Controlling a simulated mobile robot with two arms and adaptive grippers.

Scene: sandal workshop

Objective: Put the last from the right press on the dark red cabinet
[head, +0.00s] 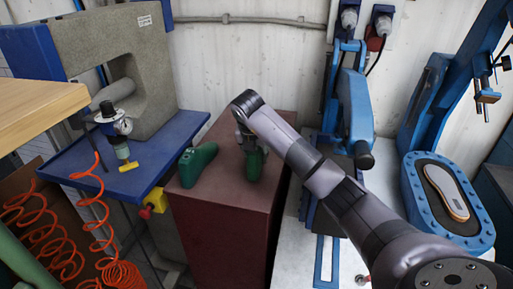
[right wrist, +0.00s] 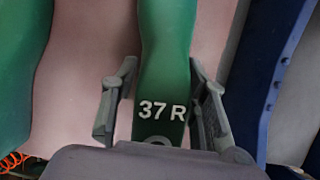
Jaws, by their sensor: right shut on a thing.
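My right gripper (head: 246,138) is shut on a green last (head: 254,166) marked "37 R". In the right wrist view the last (right wrist: 166,65) sits between the two fingers (right wrist: 160,110). In the head view it is over the top of the dark red cabinet (head: 230,200), near its right side; I cannot tell whether it touches. A second green last (head: 197,164) lies on the cabinet to its left and also shows in the right wrist view (right wrist: 20,60). The right press (head: 447,200) holds a pale sole and no last. My left gripper is not in view.
Left of the cabinet is a blue table (head: 135,175) with a grey press (head: 125,60), a gauge and a red coiled hose (head: 95,215). A blue press (head: 355,105) stands close on the right. The front of the cabinet top is clear.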

